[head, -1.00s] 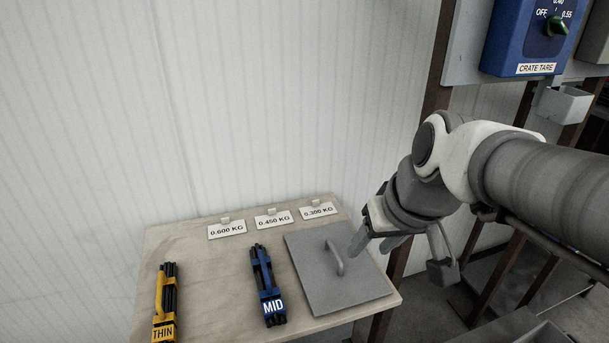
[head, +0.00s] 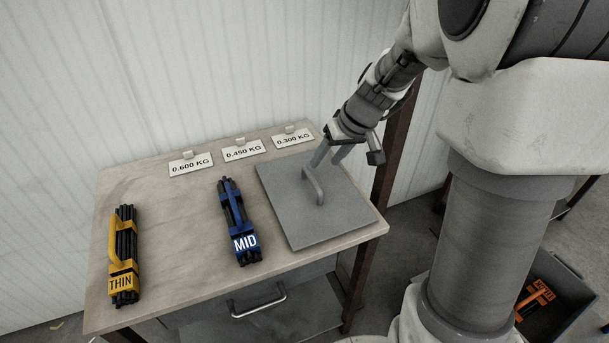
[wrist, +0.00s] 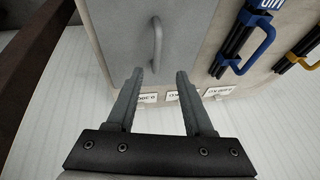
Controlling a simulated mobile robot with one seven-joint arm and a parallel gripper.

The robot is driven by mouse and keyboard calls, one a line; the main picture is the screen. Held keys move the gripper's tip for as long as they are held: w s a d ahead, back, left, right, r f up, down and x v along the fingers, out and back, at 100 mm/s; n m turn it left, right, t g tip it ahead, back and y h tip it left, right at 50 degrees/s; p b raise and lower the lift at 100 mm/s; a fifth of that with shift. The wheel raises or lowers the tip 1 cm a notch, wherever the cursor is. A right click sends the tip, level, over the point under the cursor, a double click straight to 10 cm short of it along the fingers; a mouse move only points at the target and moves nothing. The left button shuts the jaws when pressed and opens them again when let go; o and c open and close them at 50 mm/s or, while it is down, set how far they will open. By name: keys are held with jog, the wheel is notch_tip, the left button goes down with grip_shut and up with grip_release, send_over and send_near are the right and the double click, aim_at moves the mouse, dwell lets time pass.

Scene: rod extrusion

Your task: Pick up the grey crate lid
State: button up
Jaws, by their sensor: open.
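The grey crate lid (head: 322,222) lies flat on the right end of the wooden table. Its upright loop handle (head: 313,187) stands near the lid's middle. My gripper (head: 328,158) is open and empty, over the far part of the lid, just behind the handle. In the wrist view the open fingers of my gripper (wrist: 158,76) point toward the handle (wrist: 156,42), which lies ahead, about in line with the gap between them. The lid also shows in the wrist view (wrist: 120,30). I cannot tell the exact height of the fingertips above the lid.
A blue MID rod bundle (head: 238,222) lies left of the lid, and a yellow THIN bundle (head: 124,255) farther left. Weight cards (head: 243,150) stand along the table's back edge by the wall. A dark crate (head: 560,305) with an orange-labelled bundle is on the lower right.

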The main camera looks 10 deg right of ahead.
aim_at(313, 178)
jog(key=b+x, duration=0.1)
jog(key=x, duration=0.5)
jog(key=shift+w+f, duration=0.15)
jog(key=shift+f, duration=0.1)
jog(key=b+x, duration=0.1)
jog(key=x, duration=0.4)
jog(key=shift+w+d+b, duration=0.15)
jog(key=shift+w+b, duration=0.05)
jog(key=shift+b, duration=0.1)
grip_shut()
